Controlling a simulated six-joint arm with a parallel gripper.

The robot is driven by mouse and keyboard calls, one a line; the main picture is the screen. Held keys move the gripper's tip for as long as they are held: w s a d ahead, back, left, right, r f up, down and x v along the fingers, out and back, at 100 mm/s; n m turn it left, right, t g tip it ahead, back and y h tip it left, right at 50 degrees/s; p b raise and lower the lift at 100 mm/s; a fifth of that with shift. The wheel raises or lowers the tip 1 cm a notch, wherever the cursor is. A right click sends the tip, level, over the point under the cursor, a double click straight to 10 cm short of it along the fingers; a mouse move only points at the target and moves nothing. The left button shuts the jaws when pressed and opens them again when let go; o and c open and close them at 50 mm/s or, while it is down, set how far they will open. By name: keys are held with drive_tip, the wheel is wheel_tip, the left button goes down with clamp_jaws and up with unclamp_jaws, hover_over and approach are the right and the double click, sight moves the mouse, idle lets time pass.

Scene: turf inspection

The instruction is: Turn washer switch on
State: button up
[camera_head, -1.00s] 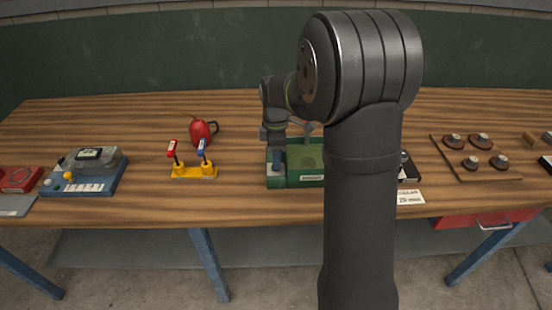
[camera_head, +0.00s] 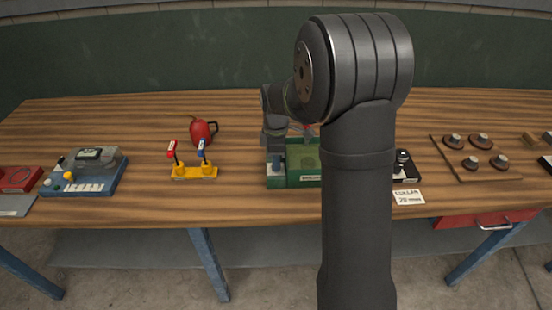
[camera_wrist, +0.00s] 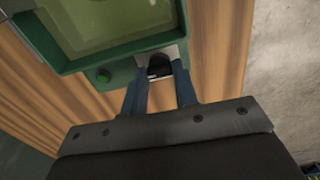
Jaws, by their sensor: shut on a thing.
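The green washer box (camera_head: 305,180) stands on the wooden bench, partly behind my arm. In the wrist view its green frame (camera_wrist: 105,62) surrounds a pale green panel. A dark switch (camera_wrist: 160,64) sits in a grey plate at the box's edge. My gripper (camera_wrist: 159,74) has its blue fingers on either side of this switch and is shut on it. The fingers partly hide the switch, so I cannot tell its position. In the head view my gripper (camera_head: 277,165) is low at the left end of the box.
A yellow base with red and blue levers (camera_head: 194,172) stands left of the box, with a red kettle (camera_head: 201,132) behind. A blue-grey device (camera_head: 86,172) is farther left. A black device (camera_head: 404,168), a card (camera_head: 408,198) and a knob board (camera_head: 475,165) are right.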

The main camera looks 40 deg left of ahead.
drive_tip(key=shift+m, duration=0.4)
drive_tip(key=m, duration=0.3)
drive_tip(key=shift+m, duration=0.4)
drive_tip(key=m, duration=0.4)
drive_tip(key=shift+m, duration=0.3)
drive_tip(key=m, duration=0.4)
drive_tip(key=shift+m, duration=2.1)
drive_tip(key=o, duration=1)
